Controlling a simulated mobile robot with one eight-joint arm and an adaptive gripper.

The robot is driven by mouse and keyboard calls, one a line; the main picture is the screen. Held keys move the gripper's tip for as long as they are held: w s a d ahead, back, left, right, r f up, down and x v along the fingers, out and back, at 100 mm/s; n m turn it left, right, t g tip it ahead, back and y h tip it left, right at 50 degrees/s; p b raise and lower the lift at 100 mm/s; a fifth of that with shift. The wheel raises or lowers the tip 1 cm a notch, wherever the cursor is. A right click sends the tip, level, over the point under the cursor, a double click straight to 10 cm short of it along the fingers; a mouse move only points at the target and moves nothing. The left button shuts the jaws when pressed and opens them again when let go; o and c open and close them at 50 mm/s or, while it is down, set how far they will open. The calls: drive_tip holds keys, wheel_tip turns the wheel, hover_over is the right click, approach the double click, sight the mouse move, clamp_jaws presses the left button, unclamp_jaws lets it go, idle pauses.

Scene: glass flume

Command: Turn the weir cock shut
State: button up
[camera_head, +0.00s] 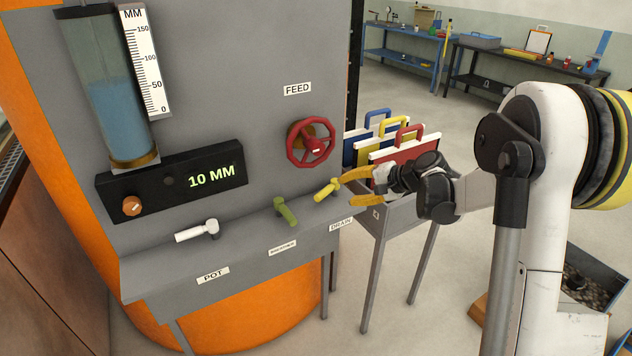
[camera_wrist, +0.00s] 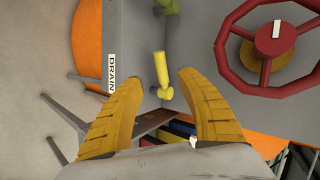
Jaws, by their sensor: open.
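Three cocks sit along the grey ledge in the head view: a white one (camera_head: 197,231) near the POT label, a green one (camera_head: 286,211) in the middle, and a yellow one (camera_head: 325,190) near the DRAIN label. The middle label (camera_head: 282,248) is too small to read, and I see no legible weir label. My gripper (camera_head: 346,189) is open at the ledge's right end, close to the yellow cock. In the wrist view, the yellow cock (camera_wrist: 160,70) shows between and beyond my open fingers (camera_wrist: 160,84). Contact is not visible. Part of the green cock (camera_wrist: 169,6) shows at the top edge.
A red FEED handwheel (camera_head: 310,142) stands out from the panel above the ledge. A gauge tube (camera_head: 107,90) and a 10 MM display (camera_head: 211,178) are at left. A rack of coloured boards (camera_head: 404,153) stands right behind my gripper. Benches line the back wall.

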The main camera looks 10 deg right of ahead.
sight(324, 194)
drive_tip(key=b+x, duration=0.3)
drive_tip(key=x, duration=0.8)
drive_tip(key=shift+w+d, duration=0.15)
drive_tip(key=shift+r, duration=0.1)
clamp_jaws()
